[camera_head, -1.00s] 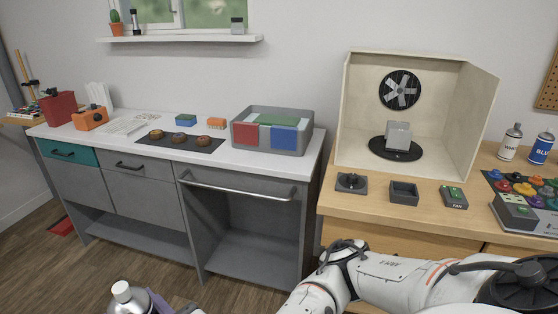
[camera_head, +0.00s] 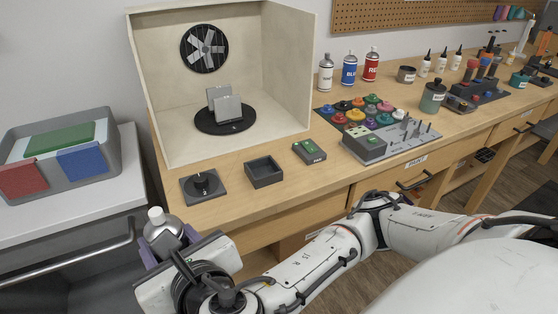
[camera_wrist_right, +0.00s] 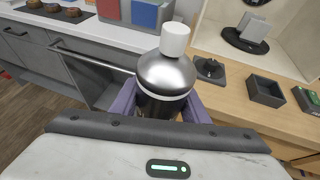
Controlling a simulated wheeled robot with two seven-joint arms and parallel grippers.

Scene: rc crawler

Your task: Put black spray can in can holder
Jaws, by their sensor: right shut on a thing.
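The black spray can (camera_head: 163,233) has a white cap and a silver shoulder. In the right wrist view the can (camera_wrist_right: 167,80) stands between the purple fingers of my right gripper (camera_wrist_right: 168,103), its dark body mostly hidden below. My right gripper (camera_head: 166,250) is shut on it in the head view, in front of the wooden bench's left front corner. An open dark square box (camera_head: 264,172), which looks like the can holder, sits empty near the bench's front edge, to the right of the can. My left gripper is not in view.
A knob unit (camera_head: 203,187) and a fan switch box (camera_head: 309,152) flank the dark box. Behind stands a spray booth (camera_head: 285,75) with a turntable. Paint pots (camera_head: 370,108) and white, blue and red cans (camera_head: 349,70) are farther right. A grey counter (camera_head: 125,170) lies left.

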